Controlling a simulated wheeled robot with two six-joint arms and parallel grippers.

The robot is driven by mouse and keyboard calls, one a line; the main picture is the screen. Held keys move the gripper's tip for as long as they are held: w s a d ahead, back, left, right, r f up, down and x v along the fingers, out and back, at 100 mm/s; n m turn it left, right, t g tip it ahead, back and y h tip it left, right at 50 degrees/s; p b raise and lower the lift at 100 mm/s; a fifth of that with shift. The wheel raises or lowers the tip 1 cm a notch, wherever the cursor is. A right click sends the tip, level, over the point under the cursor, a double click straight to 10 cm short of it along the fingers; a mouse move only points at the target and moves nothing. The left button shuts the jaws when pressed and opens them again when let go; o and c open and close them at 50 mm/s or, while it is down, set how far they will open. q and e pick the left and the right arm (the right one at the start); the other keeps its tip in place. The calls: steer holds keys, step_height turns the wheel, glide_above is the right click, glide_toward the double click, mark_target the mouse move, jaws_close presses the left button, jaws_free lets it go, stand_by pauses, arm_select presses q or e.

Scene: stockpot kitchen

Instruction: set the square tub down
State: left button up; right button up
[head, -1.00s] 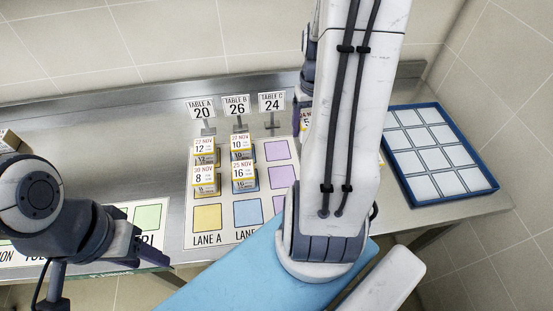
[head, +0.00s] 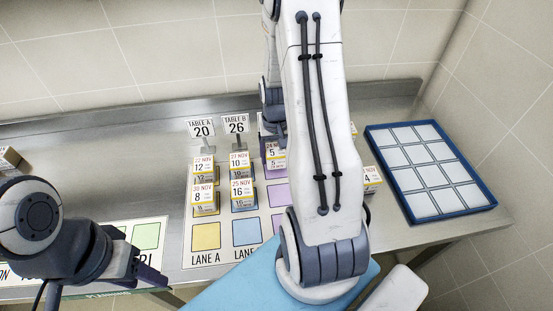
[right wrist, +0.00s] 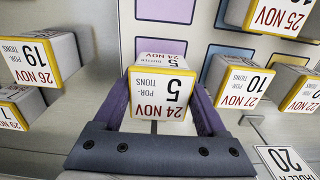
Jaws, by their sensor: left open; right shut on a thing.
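The square tub (right wrist: 160,98), labelled 24 NOV and 5 portions, is between the purple fingers of my right gripper (right wrist: 163,90), which is shut on it. In the head view the tub (head: 274,155) shows in part at the left edge of my right arm, over the far end of the purple lane, beside the tub marked 10. I cannot tell whether its base touches the mat (head: 223,220). My right gripper is mostly hidden behind my arm in the head view. My left gripper (head: 150,277) is open and empty at the lower left, away from the tub.
Tubs marked 12 (head: 203,166), 8 (head: 204,197), 10 (head: 240,162) and 16 (head: 242,190) stand in the two left lanes. Signs (head: 201,128) stand behind. A tub marked 4 (head: 369,178) is right of my arm. A blue-rimmed tray (head: 383,172) lies right.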

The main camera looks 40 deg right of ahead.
mark_target(276, 162)
steer(key=shift+f, duration=1.3)
steer(key=shift+f, duration=0.1)
steer(key=shift+f, duration=0.15)
steer(key=o, duration=1.4)
steer(key=shift+o, duration=0.2)
steer(key=shift+r, duration=0.2)
